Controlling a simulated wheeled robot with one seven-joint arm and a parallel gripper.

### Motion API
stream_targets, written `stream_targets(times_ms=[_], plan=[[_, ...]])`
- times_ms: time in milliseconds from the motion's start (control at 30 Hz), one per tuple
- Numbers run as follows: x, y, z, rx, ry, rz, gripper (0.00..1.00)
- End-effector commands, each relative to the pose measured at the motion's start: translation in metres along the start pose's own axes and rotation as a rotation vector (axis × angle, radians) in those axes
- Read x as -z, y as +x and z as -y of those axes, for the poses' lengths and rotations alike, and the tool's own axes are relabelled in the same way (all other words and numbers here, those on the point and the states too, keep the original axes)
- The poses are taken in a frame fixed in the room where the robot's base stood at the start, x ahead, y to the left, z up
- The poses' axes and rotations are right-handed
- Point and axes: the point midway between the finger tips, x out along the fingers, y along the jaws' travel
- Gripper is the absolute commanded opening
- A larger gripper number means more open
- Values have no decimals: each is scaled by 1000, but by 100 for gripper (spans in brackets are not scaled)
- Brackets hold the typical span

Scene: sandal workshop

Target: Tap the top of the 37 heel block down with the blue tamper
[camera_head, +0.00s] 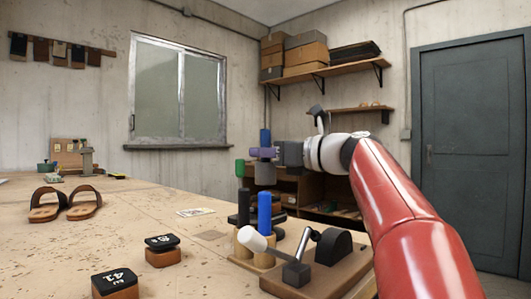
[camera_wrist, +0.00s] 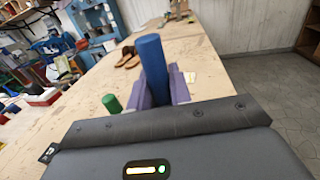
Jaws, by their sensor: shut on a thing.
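My gripper (camera_head: 265,152) is shut on the blue tamper (camera_head: 265,137), holding it upright above the bench. Its blue handle also rises between the purple finger pads in the wrist view (camera_wrist: 152,68), and a greyish part shows below the fingers in the head view. A black-topped heel block (camera_head: 162,251) with brown sides stands on the bench, left of and below the tamper, apart from it; its number is too small to read surely. A nearer, similar block (camera_head: 115,285) appears marked 41. The tamper's lower face is hidden in the wrist view.
Below my gripper, a blue upright cylinder (camera_head: 264,211) stands by wooden cylinders, with a green-topped one (camera_head: 240,168) behind. A white-handled lever device (camera_head: 252,238) stands in front. Sandals (camera_head: 66,204) lie at left. The bench between sandals and blocks is mostly clear.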

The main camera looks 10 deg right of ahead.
Motion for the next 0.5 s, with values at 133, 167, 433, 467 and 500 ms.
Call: stream_targets(times_ms=[133, 167, 433, 467, 500], plan=[[2, 0, 0, 0, -1, 2, 0], [5, 0, 0, 0, -1, 1, 0], [31, 0, -1, 0, -1, 2, 0], [29, 0, 0, 0, -1, 1, 0], [26, 0, 0, 0, 0, 1, 0]])
